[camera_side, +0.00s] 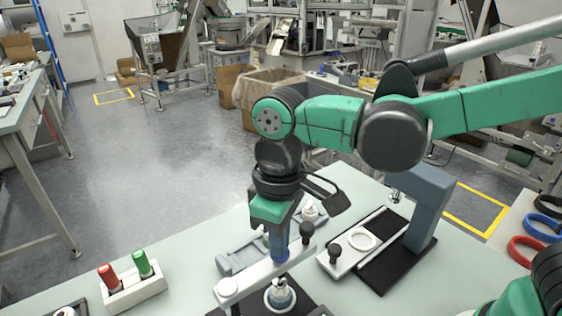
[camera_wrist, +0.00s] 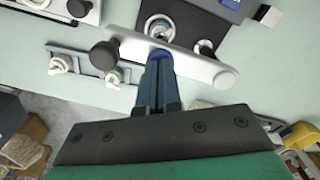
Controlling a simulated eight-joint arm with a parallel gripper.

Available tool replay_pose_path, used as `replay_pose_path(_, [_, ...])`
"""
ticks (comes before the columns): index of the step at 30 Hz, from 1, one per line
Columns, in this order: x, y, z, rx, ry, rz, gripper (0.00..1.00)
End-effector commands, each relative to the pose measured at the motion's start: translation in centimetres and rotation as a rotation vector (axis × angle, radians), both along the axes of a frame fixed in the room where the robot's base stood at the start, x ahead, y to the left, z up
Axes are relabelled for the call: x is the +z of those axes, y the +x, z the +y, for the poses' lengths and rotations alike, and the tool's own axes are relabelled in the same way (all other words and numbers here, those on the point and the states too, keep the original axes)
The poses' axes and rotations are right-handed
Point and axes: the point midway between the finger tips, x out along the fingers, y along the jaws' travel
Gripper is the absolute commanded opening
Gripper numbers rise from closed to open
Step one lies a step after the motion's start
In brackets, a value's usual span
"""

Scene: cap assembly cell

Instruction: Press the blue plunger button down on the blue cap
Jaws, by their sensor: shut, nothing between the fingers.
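My gripper (camera_side: 281,246) is shut, with its fingers together and pointing down. Its tips are at the blue plunger button (camera_side: 281,254) set in a pale crossbar (camera_side: 256,278). They appear to touch the button, though the fingers partly hide it. In the wrist view the fingertips (camera_wrist: 158,68) overlap the near side of the blue button (camera_wrist: 159,54). Below the crossbar, a small round part with a bluish band (camera_side: 280,296) stands on a dark base; its top is partly hidden by the bar. I cannot tell whether the plunger touches it.
A second fixture with a white ring (camera_side: 361,239) and a blue-grey post (camera_side: 428,205) stand to the right. A white holder (camera_side: 133,291) with red and green parts sits at left.

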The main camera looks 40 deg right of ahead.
Motion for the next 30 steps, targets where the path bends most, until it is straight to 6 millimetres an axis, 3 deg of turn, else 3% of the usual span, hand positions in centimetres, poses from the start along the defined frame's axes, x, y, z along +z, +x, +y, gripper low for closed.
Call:
replay_pose_path(14, [0.0,0.0,0.0,0.0,0.0,0.0,0.0])
replay_pose_path(30, [3.0,0.0,0.0,0.0,0.0,0.0,0.0])
